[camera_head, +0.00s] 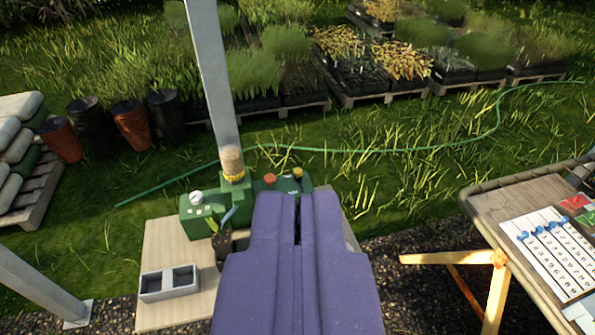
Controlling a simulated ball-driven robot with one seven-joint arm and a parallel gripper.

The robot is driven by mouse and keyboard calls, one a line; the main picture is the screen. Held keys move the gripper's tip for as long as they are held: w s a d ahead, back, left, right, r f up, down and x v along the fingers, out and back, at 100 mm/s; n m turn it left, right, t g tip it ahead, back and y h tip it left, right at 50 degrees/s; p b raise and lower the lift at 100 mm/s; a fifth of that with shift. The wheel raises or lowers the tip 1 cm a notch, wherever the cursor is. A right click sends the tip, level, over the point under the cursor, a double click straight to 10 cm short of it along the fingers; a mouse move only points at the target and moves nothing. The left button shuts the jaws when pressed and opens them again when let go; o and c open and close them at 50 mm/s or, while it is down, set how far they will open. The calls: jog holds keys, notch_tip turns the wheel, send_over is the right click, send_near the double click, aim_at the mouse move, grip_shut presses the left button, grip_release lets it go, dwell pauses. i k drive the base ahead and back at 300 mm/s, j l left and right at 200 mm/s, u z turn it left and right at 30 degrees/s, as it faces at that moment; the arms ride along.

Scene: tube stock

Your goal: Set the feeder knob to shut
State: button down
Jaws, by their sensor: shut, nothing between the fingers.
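The green feeder unit (195,224) stands on a pale wooden board, partly hidden behind my gripper. On its top are a round white dial (197,197), a red knob (270,180) and a small yellow-topped part (297,173). A blue-grey lever-like piece (229,215) shows at its front. I cannot tell which of these is the feeder knob or how it is set. My purple gripper (298,202) is shut and empty. In the picture its tips overlap the right part of the unit; I cannot tell whether they touch it.
A grey two-compartment tray (169,283) sits on the board (160,320). A metal post (212,80) rises behind the unit. A table (490,205) with a numbered panel (560,245) stands at right. Plant pots, pallets and a green hose (400,150) lie beyond on grass.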

aim_at(298, 172)
jog(key=i+l, duration=0.15)
jog(key=i, duration=0.3)
jog(key=i+l, duration=0.15)
jog(key=i, duration=0.35)
jog(key=i+l, duration=0.15)
jog(key=i, duration=0.3)
jog(key=i+l, duration=0.15)
jog(key=i, duration=0.3)
